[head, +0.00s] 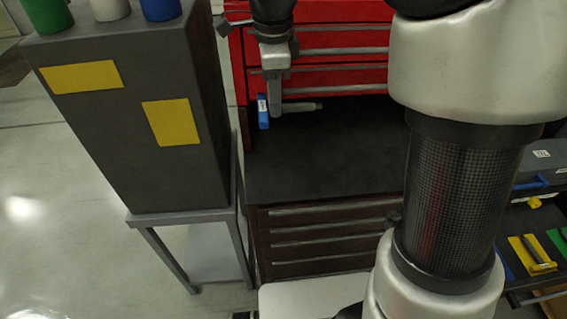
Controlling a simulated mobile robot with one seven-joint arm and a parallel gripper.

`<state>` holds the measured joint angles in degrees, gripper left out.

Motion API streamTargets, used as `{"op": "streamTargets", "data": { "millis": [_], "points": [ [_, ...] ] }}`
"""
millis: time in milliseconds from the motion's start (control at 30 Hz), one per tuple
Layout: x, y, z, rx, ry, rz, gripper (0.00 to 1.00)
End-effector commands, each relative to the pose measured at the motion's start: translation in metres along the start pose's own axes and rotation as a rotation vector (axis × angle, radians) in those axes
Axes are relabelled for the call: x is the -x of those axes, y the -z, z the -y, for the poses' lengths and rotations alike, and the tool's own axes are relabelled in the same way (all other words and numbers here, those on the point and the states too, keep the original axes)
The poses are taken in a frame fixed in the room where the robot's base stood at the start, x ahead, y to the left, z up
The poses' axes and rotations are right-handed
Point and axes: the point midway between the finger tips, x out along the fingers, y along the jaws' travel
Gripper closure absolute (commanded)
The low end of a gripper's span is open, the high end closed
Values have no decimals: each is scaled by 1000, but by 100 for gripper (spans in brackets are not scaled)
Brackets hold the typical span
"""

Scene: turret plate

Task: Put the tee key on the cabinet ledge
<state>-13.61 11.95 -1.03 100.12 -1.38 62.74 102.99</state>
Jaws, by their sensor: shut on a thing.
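The tee key has a blue crossbar handle (263,112) and a grey shaft (302,107) that points right. My gripper (275,106) reaches down in front of the red drawers and is shut on the key close to its handle. The key lies roughly level across the back part of the black cabinet ledge (318,165). I cannot tell whether it touches the ledge or hangs just above it. The fingers hide a short part of the shaft.
The red cabinet (335,75) rises behind the ledge, with dark drawers (325,245) below. A dark grey box (125,130) with yellow patches stands on a grey stand at left, with several coloured cups on top. The ledge's middle and front look clear. My arm blocks the right side.

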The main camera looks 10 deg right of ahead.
Motion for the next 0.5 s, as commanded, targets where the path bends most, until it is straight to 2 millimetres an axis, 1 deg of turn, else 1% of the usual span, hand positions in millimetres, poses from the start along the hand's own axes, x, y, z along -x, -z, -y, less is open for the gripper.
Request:
{"op": "streamTargets", "data": {
  "millis": [33,500],
  "points": [
    [-16,0,-3,0,-6,-1,100],
    [-142,0,-15,-1,-6,-1,100]
  ]
}}
